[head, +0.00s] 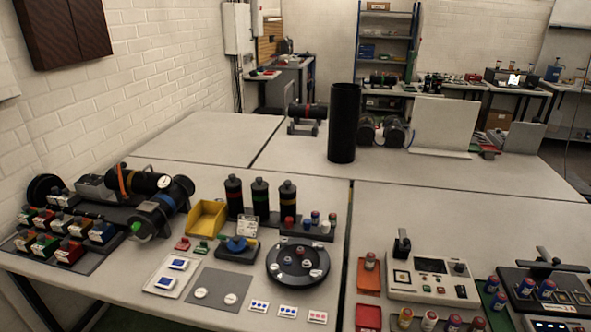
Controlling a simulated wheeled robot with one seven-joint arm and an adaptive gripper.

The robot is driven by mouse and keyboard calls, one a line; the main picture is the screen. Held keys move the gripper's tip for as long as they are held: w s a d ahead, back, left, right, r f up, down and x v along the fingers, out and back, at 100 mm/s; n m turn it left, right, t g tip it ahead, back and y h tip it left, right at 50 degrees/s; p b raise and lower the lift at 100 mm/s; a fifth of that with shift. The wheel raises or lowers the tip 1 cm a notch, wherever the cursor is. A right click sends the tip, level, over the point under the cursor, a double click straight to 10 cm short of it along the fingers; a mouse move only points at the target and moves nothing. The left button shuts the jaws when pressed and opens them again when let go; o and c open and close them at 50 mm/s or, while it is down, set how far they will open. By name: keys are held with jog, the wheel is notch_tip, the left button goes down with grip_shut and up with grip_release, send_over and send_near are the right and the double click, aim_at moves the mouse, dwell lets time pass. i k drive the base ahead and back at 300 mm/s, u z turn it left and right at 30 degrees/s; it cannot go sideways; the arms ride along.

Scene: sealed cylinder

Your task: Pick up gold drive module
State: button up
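I cannot pick out a gold drive module with certainty. Several small block modules with coloured sides and pale tops (70,252) stand in rows on a dark tray (88,262) at the left of the near table; one there looks orange, but the parts are too small to tell which, if any, is gold. A yellow open bin (207,219) stands right of them and is not clearly a module. My gripper is not in view.
Black cylinders with a gauge (150,182) lie behind the modules. Three dark bottles (260,200), a round black turntable (297,262) and a control box (431,278) crowd the near table. A tall black cylinder (343,122) stands farther back. The left back tabletop (210,140) is clear.

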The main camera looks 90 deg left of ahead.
aim_at(23, 244)
jog(key=u, duration=4.8)
